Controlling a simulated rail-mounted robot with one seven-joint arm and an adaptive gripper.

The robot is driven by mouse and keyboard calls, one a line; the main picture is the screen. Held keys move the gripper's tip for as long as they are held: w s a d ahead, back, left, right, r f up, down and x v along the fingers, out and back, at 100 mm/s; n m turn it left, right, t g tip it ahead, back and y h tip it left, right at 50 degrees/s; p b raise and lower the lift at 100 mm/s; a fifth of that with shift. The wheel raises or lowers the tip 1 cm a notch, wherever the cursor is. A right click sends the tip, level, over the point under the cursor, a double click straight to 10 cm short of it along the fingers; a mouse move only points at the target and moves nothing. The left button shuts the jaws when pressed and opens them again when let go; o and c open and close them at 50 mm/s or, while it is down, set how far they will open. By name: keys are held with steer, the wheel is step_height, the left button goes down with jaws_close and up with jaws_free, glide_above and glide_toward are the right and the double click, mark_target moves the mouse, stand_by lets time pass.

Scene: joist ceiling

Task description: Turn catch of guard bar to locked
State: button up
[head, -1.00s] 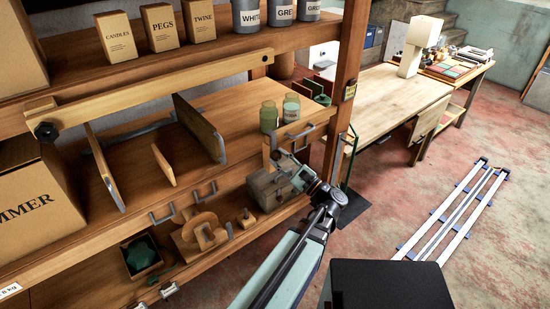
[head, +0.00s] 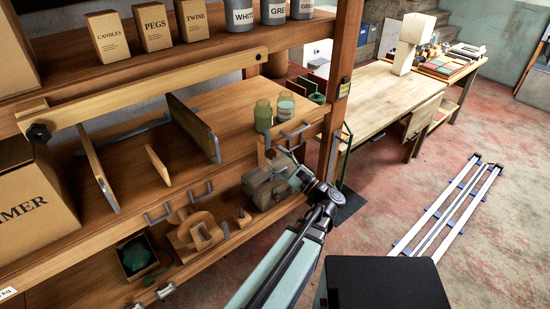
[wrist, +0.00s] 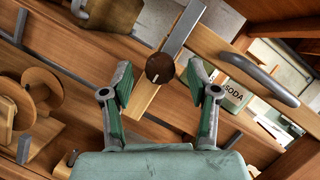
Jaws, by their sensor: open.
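In the wrist view a dark brown round knob (wrist: 160,67) with a pale line on its face sits where a grey metal strip (wrist: 182,28) meets a light wooden strip; it looks like the catch. My gripper (wrist: 160,82) is open, with one green-grey finger on each side of the knob and apart from it. In the head view my gripper (head: 287,158) is at the right end of the shelving, below the jars, and its fingers are small there. A long pale wooden bar (head: 150,93), likely the guard bar, runs across the upper shelf front with a black knob (head: 38,133) at its left end.
A wooden spool (wrist: 30,98) lies left. Two glass jars (head: 285,106) stand above my gripper. The shelf post (head: 338,95) rises beside it.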

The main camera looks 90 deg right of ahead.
steer(key=v, duration=1.1)
steer(key=shift+a, duration=0.1)
